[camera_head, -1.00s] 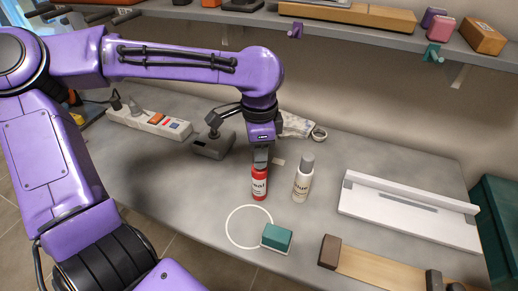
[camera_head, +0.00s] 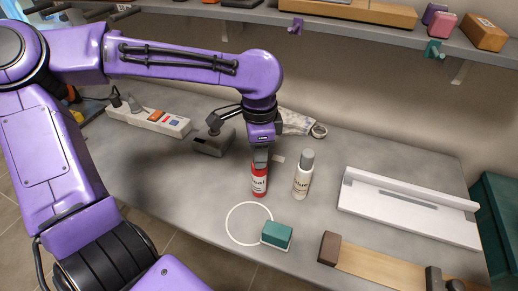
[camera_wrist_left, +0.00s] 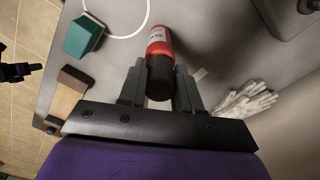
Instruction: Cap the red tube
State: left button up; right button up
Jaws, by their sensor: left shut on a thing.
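The red tube (camera_head: 260,184) with a white label stands upright on the grey bench, left of a white bottle with a grey cap (camera_head: 303,175). My left gripper (camera_head: 261,157) points down right above the red tube. In the left wrist view, its fingers (camera_wrist_left: 160,88) are shut on a black cap (camera_wrist_left: 160,78), in line with the top of the red tube (camera_wrist_left: 158,41). The cap and tube appear to meet, but I cannot tell whether the cap is seated. A dark purple and black part, possibly my right gripper (camera_wrist_left: 36,68), shows at the left edge there.
A teal block (camera_head: 277,235) lies by a white ring mark (camera_head: 230,230) in front of the tube. A grey device (camera_head: 212,144), a power strip (camera_head: 150,122) and pale gloves (camera_head: 298,123) lie behind. A white tray (camera_head: 405,228) is at the right. A shelf (camera_head: 350,42) overhangs the back.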

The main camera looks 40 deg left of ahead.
pick_arm(q)
jog(key=shift+f+p, duration=0.15)
jog(key=shift+p, duration=0.15)
dwell(0.4)
jog(key=o, duration=1.6)
jog(key=shift+c, duration=0.2)
notch_tip(320, 180, up, 7)
jog(key=p, duration=0.8)
grip_shut()
jog(key=shift+f, duration=0.1)
dwell(0.6)
